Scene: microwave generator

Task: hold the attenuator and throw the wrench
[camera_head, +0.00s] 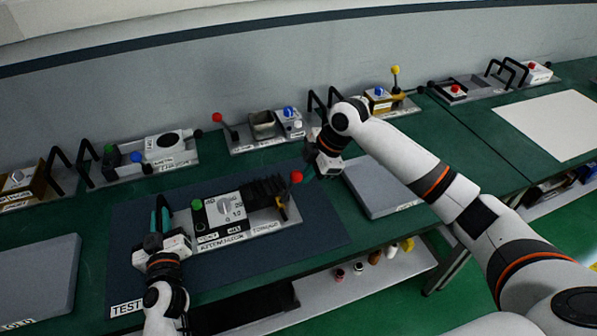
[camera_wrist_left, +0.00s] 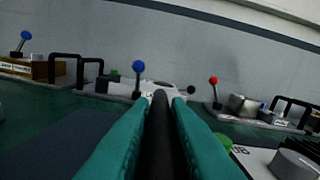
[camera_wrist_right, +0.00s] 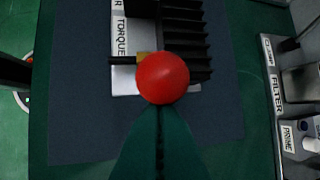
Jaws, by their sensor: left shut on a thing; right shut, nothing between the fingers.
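The attenuator unit (camera_head: 232,212) stands on a dark mat in the middle of the bench, with a dial, a green knob (camera_head: 197,204) and black fins. My left gripper (camera_head: 160,214) is at its left end, shut on a black handle bar (camera_wrist_left: 161,125). The likely wrench is the red-balled lever (camera_head: 296,177) at the unit's right end, by the TORQUE label (camera_wrist_right: 122,40). My right gripper (camera_wrist_right: 160,118) is shut and empty, its tips right at the red ball (camera_wrist_right: 163,78). I cannot tell whether they touch. The lever's shaft is mostly hidden under the ball.
Several units with levers and handles line the wall, including one with a metal cup (camera_head: 262,124). Grey slabs lie left (camera_head: 40,280) and right (camera_head: 378,185) of the mat. A pale sheet (camera_head: 550,122) lies far right. A low shelf (camera_head: 375,278) holds small items.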

